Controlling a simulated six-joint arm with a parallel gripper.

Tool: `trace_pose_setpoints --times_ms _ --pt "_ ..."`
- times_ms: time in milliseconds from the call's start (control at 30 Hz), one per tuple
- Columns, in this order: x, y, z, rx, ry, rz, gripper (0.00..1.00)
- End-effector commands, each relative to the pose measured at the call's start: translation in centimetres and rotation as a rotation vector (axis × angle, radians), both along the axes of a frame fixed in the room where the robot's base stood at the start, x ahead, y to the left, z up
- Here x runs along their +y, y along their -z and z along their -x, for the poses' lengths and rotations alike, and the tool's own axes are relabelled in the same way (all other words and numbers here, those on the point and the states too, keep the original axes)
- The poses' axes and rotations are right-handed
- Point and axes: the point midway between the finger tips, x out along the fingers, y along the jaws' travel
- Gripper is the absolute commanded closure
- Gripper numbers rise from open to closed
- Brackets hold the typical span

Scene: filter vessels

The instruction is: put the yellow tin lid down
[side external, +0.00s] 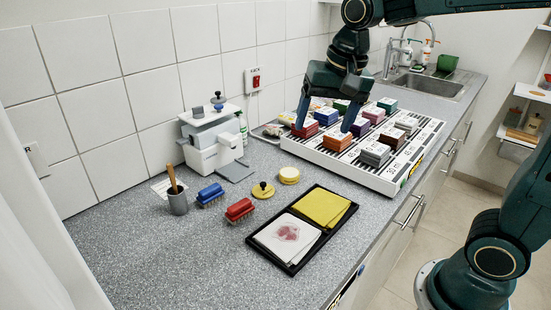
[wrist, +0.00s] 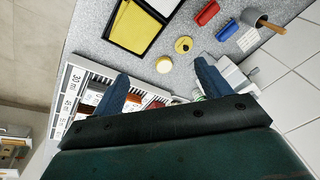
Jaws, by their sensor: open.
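The yellow tin lid (side external: 263,190), a round yellow disc with a dark knob, lies on the grey counter. It also shows in the wrist view (wrist: 184,45). A round pale-yellow tin (side external: 289,175) stands close behind it to the right, apart from it; the wrist view shows it too (wrist: 164,64). My gripper (side external: 322,133) is open, with its fingers spread above the white rack, away from the lid. In the wrist view my gripper (wrist: 161,71) shows nothing held between its fingertips.
The white striped rack (side external: 382,183) carries several coloured blocks below my gripper. A black tray (side external: 292,268) with a yellow cloth and a stained white cloth lies in front. Blue (side external: 210,193) and red (side external: 239,209) brushes, a grey cup (side external: 178,203) and a white device (side external: 208,158) stand left.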

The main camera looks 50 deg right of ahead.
Motion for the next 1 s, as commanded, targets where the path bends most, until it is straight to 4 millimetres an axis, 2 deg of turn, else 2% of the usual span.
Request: trace_pose_setpoints --times_ms 33,267,600,800,1000 --pt "0.0 -0.3 1.3 -0.019 -0.040 0.010 0.24" --pt "-0.2 -0.6 6.6 -0.094 -0.242 0.075 0.24" --pt "-0.3 0.9 13.5 -0.193 -0.522 0.192 0.24" --pt "-0.3 2.0 15.6 -0.225 -0.619 0.241 0.24" --pt "-0.3 2.3 16.1 -0.231 -0.645 0.255 0.24"
